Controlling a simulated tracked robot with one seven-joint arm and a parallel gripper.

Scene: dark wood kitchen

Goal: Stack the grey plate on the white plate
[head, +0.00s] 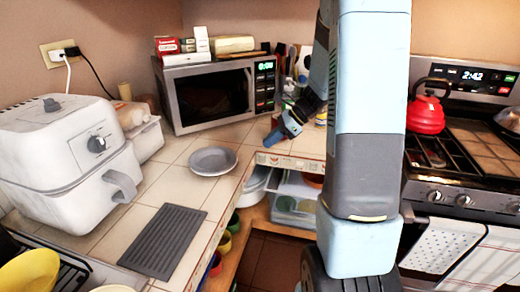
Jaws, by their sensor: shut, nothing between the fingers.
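A grey plate (212,161) lies flat on the tiled counter, left of the inner corner and in front of the microwave. I cannot make out a separate white plate under it. A pale rounded edge (112,289) shows at the bottom left of the picture, cut off by the frame; I cannot tell whether it is the white plate. My gripper (271,139) is shut and empty, above the counter to the right of the grey plate and apart from it. My arm hides part of the counter behind it.
A white air fryer (65,150) stands at the left, and a microwave (218,92) at the back. A dark ribbed mat (167,240) lies in front of the plate. A yellow bowl (30,271) is at the lower left. A stove with a red kettle (426,108) stands right.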

